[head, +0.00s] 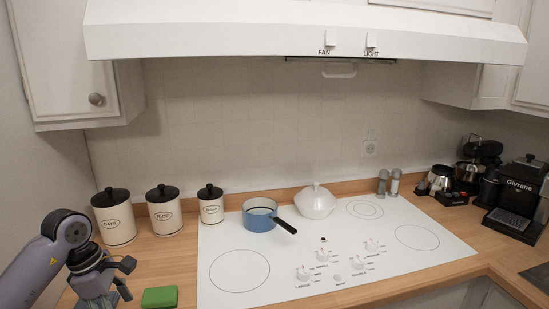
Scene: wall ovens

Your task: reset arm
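My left arm (40,258) comes in from the left edge, in front of the canisters. My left gripper (126,279) is low over the left end of the wooden counter, just left of and above a green sponge (160,297). Its fingers are spread apart, with nothing visible between them. The bottom of this gripper partly hides the counter near the picture's lower edge. My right arm and gripper are not in view.
A white cooktop (285,285) holds a blue pan (260,219) and a white lidded pot (315,203). Several black-lidded canisters (164,212) stand at left. Two shakers (394,182) and coffee machines (519,196) stand at right. A range hood (230,30) overhangs.

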